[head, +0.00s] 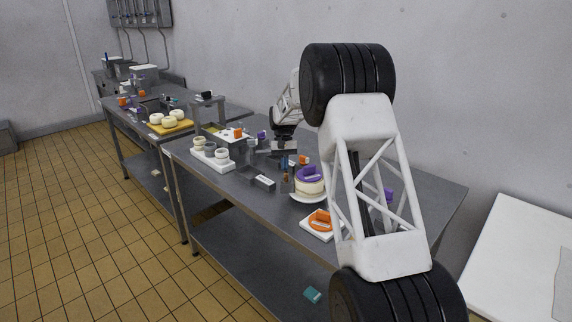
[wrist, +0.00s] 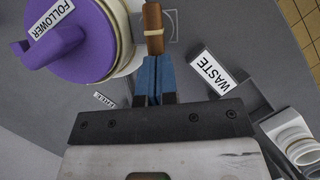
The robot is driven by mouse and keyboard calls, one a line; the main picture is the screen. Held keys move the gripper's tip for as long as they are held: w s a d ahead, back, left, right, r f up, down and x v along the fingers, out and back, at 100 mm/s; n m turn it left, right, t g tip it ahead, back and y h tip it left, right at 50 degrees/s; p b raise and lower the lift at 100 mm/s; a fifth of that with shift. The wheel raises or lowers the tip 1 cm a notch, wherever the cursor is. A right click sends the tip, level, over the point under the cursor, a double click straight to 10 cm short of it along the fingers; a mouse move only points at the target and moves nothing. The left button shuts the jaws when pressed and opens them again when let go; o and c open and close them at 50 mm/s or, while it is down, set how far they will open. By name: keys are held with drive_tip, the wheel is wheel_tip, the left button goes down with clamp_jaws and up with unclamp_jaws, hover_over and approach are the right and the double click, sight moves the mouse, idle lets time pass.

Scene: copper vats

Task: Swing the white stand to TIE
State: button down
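The white stand, which I take to be the round white plate (head: 305,199) under a cheese with a purple lid, is on the table in the head view. In the wrist view the purple lid (wrist: 88,48), labelled FOLLOWER, fills the upper left and hides most of what is below it. My gripper (wrist: 156,66) points down just right of it; its blue fingers look closed together. A brown rod with a pale band (wrist: 153,28) lies just beyond the fingertips; I cannot tell whether they touch it. No label clearly reads TIE; one small label (wrist: 104,99) is partly hidden.
A tray labelled WASTE (wrist: 211,72) lies right of my gripper. A white board with pale cups (head: 213,161) stands at the left. A white block with an orange handle (head: 319,224) is at the front edge. A second table (head: 132,106) with cheeses stands behind.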

sight(283, 181)
drive_tip(key=shift+s+a+n+h, duration=0.15)
drive_tip(key=shift+s+n+h, duration=0.05)
drive_tip(key=shift+s+n, duration=0.4)
drive_tip(key=shift+s+a+n+h, duration=0.2)
drive_tip(key=shift+s+n, duration=0.25)
drive_tip(key=shift+n, duration=0.15)
drive_tip(key=shift+s+n+t+h, duration=0.4)
drive_tip(key=shift+s+n+h, duration=0.2)
drive_tip(key=shift+s+n, duration=1)
drive_tip(key=shift+s+d+n, duration=0.3)
drive_tip(key=shift+s+n, duration=0.1)
drive_tip(key=shift+s, duration=0.35)
drive_tip(key=shift+w+a, duration=0.55)
drive_tip(key=shift+w, duration=0.05)
drive_tip(key=w+a+v, duration=0.1)
drive_tip(key=v, duration=1)
drive_tip(key=shift+a+f, duration=0.35)
drive_tip(key=shift+f, duration=0.05)
